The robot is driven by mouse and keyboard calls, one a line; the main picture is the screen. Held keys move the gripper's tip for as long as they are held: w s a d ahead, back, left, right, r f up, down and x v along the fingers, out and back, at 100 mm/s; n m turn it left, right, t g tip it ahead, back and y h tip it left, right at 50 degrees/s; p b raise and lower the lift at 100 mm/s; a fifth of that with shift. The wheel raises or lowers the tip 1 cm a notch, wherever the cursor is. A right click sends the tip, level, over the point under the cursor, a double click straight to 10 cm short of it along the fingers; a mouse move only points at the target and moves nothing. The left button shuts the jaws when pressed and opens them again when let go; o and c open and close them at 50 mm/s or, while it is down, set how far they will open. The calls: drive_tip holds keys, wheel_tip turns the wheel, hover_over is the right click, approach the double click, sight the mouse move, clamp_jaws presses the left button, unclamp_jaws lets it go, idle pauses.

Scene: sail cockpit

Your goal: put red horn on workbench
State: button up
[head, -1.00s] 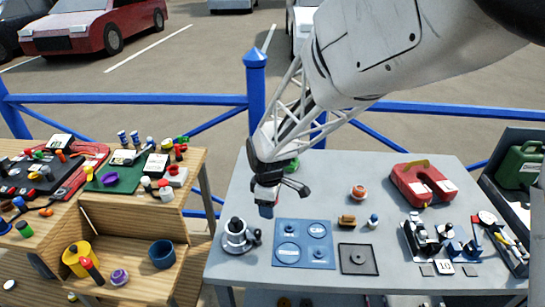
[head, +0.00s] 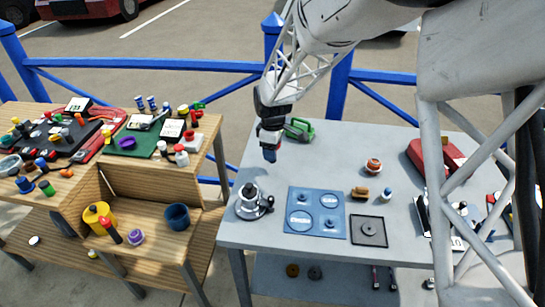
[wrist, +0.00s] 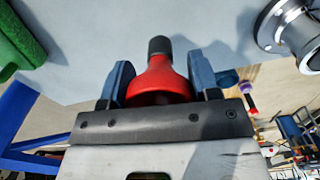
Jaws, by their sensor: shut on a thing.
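A red horn (wrist: 165,80) with a dark tip is held between the blue fingers of my gripper (wrist: 161,68) in the wrist view, its tip pointing away from the palm. In the head view my gripper (head: 269,153) hangs over the back left of a grey table (head: 262,178); the horn is mostly hidden there. A wooden workbench (head: 160,215) with a raised back and a lower shelf stands at the left, apart from the gripper.
The workbench's lower level holds a yellow mug (head: 97,216), a blue cup (head: 177,217) and a purple item (head: 136,237). Its upper level is crowded. A silver fitting (head: 250,204), a blue mat (head: 316,212) and a green object (head: 299,128) are on the grey table.

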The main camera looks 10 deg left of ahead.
idle(0.3)
drive_tip(key=shift+f, duration=1.75)
drive_tip(key=shift+f, duration=0.1)
drive_tip(key=o, duration=1)
wheel_tip(320, 180, up, 12)
